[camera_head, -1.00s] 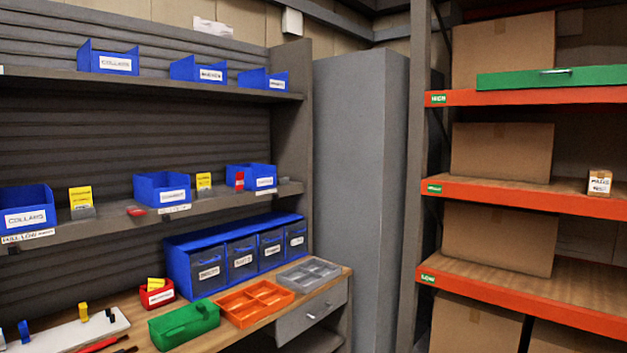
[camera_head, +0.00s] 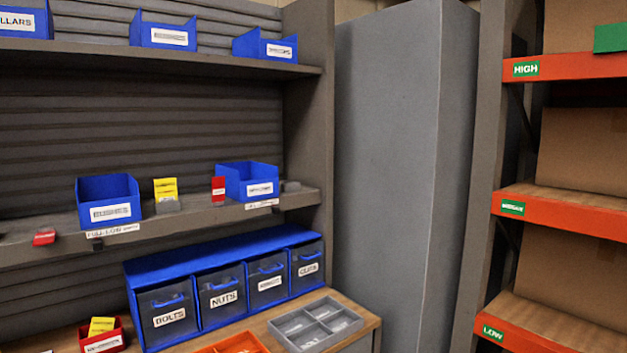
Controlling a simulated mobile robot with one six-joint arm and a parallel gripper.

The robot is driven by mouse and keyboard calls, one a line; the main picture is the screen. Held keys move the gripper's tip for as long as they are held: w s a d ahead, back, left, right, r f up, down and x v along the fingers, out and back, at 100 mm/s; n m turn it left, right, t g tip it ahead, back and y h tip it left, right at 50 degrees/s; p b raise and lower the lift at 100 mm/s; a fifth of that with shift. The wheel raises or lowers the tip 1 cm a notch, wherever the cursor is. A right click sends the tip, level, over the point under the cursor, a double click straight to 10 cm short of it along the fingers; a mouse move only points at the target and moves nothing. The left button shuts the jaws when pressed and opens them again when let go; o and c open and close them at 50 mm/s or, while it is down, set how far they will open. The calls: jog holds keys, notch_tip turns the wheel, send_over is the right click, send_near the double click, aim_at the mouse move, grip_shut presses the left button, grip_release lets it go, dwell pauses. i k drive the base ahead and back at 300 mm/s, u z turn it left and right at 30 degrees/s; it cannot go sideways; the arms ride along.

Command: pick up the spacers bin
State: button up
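Blue open-front bins with white labels stand on two shelves, and I cannot tell for sure which one is the spacers bin. On the middle shelf are a left blue bin (camera_head: 108,197) and a right blue bin (camera_head: 248,181); their labels are too blurred to read. On the top shelf are a bin reading "...LLARS" (camera_head: 27,20), a middle bin (camera_head: 163,32) and a right bin (camera_head: 264,46), the last two with unclear labels. My gripper is not in view.
Below stands a blue drawer unit (camera_head: 222,236), its drawers reading BOLTS, NUTS and CLIPS, one unclear. A grey divided tray (camera_head: 315,325), an orange tray (camera_head: 236,344) and a red bin (camera_head: 103,338) are on the bench. A grey cabinet (camera_head: 390,170) and orange rack (camera_head: 560,207) stand right.

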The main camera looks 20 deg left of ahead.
aim_at(246, 182)
jog(key=u, duration=0.65)
jog(key=i, duration=1.35)
jog(key=u, duration=0.85)
jog(key=k, duration=0.7)
jog(key=u, duration=0.25)
jog(key=i, duration=0.75)
jog(key=z, duration=0.05)
